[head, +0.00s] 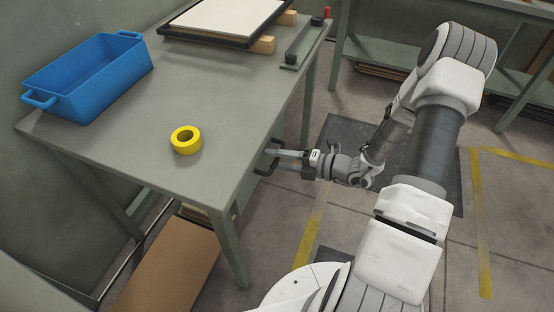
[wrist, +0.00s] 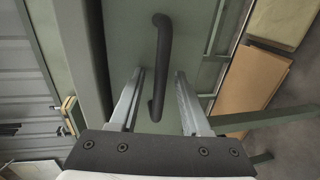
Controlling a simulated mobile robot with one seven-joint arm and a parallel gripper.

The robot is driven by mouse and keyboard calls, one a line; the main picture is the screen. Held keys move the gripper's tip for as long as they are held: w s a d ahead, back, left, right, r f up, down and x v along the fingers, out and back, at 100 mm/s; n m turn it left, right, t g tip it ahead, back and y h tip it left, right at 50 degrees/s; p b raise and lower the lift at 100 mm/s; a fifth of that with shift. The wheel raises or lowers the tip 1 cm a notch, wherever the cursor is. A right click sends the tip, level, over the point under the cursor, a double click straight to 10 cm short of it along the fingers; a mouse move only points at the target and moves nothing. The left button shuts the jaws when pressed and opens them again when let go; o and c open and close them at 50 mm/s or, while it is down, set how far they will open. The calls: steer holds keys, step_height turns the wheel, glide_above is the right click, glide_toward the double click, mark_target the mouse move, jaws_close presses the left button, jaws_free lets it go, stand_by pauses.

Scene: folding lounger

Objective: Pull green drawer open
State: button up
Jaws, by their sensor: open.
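The green drawer front (wrist: 205,22) fills the upper middle of the wrist view. Its black bar handle (wrist: 164,42) runs up and down there, bent at both ends. In the head view the handle (head: 267,164) shows at the right edge of the workbench, under the top; the drawer front is mostly hidden from that side. My gripper (wrist: 159,72) is open, with one finger on each side of the handle in the picture. A gap shows between each finger and the bar. In the head view my gripper (head: 275,160) is at the handle, just below the tabletop edge.
The green workbench (head: 228,130) carries a blue bin (head: 90,75), a yellow tape roll (head: 186,140) and a framed white board (head: 228,15). A brown panel (head: 170,265) lies beneath it. Free floor with yellow lines lies to the right, under my arm.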

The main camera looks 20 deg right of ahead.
jaws_close()
stand_by(1.4)
